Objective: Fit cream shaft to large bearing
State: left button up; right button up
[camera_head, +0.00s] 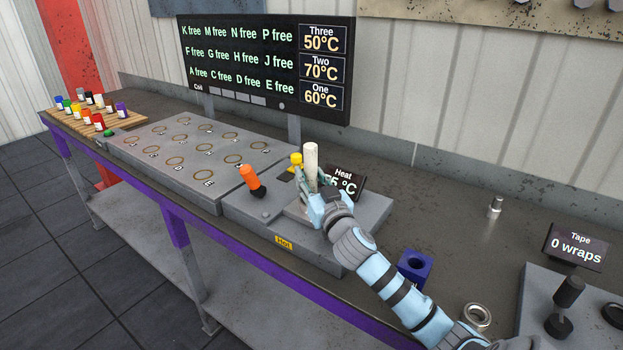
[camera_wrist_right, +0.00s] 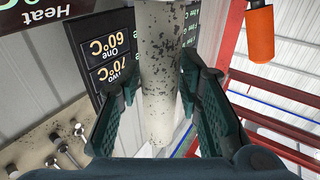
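The cream shaft (camera_head: 311,160) stands upright over the heater block (camera_head: 336,252), its lower end hidden by my gripper. My right gripper (camera_head: 311,183) has its fingers on both sides of the shaft. In the right wrist view the speckled shaft (camera_wrist_right: 160,75) runs between the two fingertips (camera_wrist_right: 160,85), which appear to press against it. A silver ring, perhaps a bearing (camera_head: 477,316), lies on the bench at the lower right. I cannot tell whether another bearing sits under the shaft. My left gripper is out of view.
An orange-handled lever (camera_head: 251,180) and a yellow knob (camera_head: 296,160) stand left of the shaft. The Heat display (camera_head: 346,182) is partly hidden behind my gripper. A blue holed block (camera_head: 414,268), a small metal cylinder (camera_head: 496,206) and the Tape display (camera_head: 575,246) are to the right.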

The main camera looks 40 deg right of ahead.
aim_at(311, 146)
jog(key=shift+o, duration=0.9)
notch_tip(311, 146, up, 10)
jog(key=shift+r, duration=0.1)
